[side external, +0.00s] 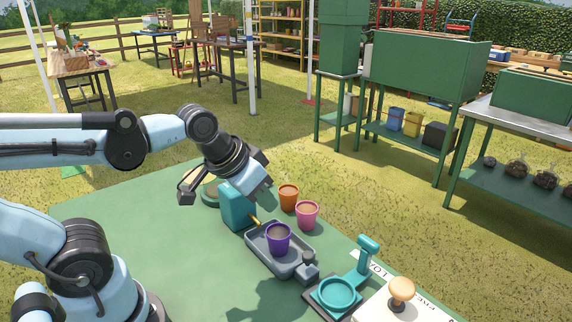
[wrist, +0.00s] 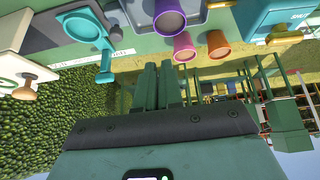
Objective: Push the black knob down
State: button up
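A dark grey knob-like part (side external: 308,258) stands at the near right end of a grey tray (side external: 263,262) on the green table; it looks closest to a black knob, but its exact colour is hard to tell. A purple pot (side external: 278,240) sits in the tray; it also shows in the wrist view (wrist: 170,20). My gripper (side external: 262,187) is in the air above a teal box (side external: 236,207), up and left of the knob and apart from it.
Orange (side external: 289,196) and pink (side external: 307,214) pots stand behind the tray. To the right are a teal dish (side external: 334,294) with an upright lever (side external: 366,258) and a wooden knob (side external: 402,289) on a white block. The table's left side is clear.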

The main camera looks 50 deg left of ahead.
aim_at(306, 254)
jog(key=w+d+r+g, duration=0.1)
jog(key=r, duration=0.1)
jog(key=w+d+r+g, duration=0.1)
jog(key=d+r+g, duration=0.1)
jog(key=w+d+r+g+h, duration=0.1)
jog(key=d+r+g, duration=0.1)
jog(key=shift+d, duration=0.2)
grip_shut()
jog(key=shift+f, duration=0.1)
jog(key=f, duration=0.4)
jog(key=d+f, duration=0.1)
jog(key=f, duration=0.4)
jog(key=w+f, duration=0.1)
jog(key=f, duration=0.3)
jog(key=shift+d+f, duration=0.2)
jog(key=shift+d, duration=0.15)
jog(key=shift+f, duration=0.2)
jog(key=shift+w, duration=0.1)
jog(key=shift+f, duration=1)
notch_tip(306, 254, up, 14)
jog(key=s+a, duration=0.1)
jog(key=shift+a, duration=0.4)
